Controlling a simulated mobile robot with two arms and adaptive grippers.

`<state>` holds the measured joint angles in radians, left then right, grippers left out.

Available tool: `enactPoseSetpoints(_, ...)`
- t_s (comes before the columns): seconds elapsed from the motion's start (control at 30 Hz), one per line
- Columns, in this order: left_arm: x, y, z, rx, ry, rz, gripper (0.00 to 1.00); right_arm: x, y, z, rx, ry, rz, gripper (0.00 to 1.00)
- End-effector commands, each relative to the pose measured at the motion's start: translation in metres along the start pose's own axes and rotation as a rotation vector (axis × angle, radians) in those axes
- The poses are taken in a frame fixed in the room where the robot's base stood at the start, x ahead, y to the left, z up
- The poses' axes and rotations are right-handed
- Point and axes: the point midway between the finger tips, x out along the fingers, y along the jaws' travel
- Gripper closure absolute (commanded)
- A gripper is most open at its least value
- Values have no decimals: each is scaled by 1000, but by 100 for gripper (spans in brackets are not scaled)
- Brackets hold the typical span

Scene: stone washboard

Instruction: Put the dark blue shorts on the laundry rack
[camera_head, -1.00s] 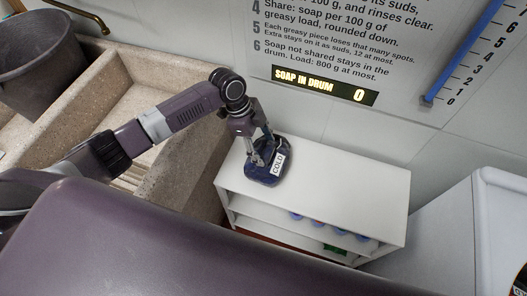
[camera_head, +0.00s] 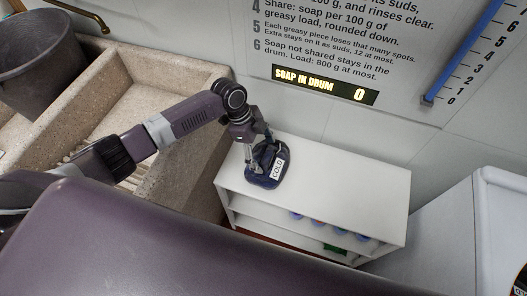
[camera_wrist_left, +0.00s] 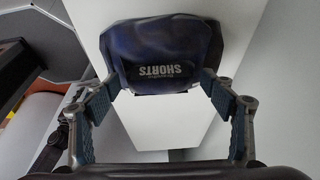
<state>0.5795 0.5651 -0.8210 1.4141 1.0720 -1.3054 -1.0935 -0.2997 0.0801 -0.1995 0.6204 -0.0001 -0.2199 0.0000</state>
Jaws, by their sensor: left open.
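The dark blue shorts (camera_head: 268,176), a rounded folded bundle with a white COLD tag, lie on the left end of the white shelf unit's top (camera_head: 335,180). In the left wrist view the shorts (camera_wrist_left: 160,48) show a dark SHORTS label. My left gripper (camera_head: 258,168) is down at the shorts. Its two fingers (camera_wrist_left: 155,90) are spread, one on each side of the bundle's near part; I cannot tell whether they touch it. The laundry rack is not recognisable in these views. My right gripper is not in view.
A stone washboard basin (camera_head: 165,85) stands left of the shelf, with a dark bucket (camera_head: 45,60) on it. A white machine (camera_head: 490,225) stands at right. A wall panel reads SOAP IN DRUM 0 (camera_head: 325,86). The shelf top is clear right of the shorts.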

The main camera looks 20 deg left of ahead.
Motion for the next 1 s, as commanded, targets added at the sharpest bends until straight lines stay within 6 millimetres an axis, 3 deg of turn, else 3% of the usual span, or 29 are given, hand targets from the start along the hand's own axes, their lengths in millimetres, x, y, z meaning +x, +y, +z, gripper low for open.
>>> enactPoseSetpoints(0.17, -7, -1, -1, 0, 0, -1, 24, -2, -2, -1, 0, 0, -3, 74)
enactPoseSetpoints(0.27, -22, -1, -1, 1, 1, -2, 24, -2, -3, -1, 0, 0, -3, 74)
enactPoseSetpoints(0.7, -108, -1, -1, 1, 0, -2, 24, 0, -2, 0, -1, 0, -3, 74)
enactPoseSetpoints(1.0, -124, 0, -1, 0, 1, 0, 24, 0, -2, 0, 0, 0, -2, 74)
